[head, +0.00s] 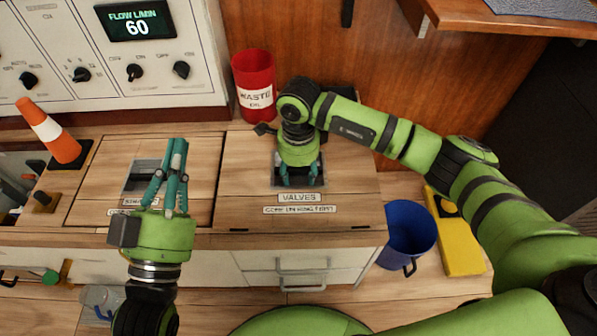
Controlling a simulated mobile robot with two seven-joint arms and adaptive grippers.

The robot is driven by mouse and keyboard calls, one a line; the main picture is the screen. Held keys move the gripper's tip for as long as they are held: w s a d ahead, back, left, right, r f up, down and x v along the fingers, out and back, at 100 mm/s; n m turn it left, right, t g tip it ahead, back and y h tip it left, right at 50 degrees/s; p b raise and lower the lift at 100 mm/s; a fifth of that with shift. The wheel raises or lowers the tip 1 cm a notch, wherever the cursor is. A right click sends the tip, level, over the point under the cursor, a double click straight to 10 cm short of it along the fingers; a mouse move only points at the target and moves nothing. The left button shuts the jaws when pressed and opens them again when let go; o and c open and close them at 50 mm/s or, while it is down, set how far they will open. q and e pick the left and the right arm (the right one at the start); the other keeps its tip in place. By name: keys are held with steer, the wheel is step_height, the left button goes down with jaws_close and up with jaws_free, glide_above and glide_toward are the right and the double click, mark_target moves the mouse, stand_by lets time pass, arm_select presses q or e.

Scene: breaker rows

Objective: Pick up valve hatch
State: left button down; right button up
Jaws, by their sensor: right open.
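The valve hatch (340,212) is a wooden panel in the counter top, with a label reading "VALVES" (299,198) near its front edge. It lies flat in the counter. A dark recessed handle (309,182) sits behind the label. My right gripper (298,180) points down at this recess, with its teal fingers open at or in it. Its body hides part of the recess, and I cannot tell whether the fingers touch the handle.
A red waste oil can (254,85) stands behind the valve hatch. An orange cone (50,130) is at the left. A control panel (120,75) stands behind the counter.

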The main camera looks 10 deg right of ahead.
jaws_close()
steer(key=shift+w+r, duration=0.1)
steer(key=shift+r, duration=0.05)
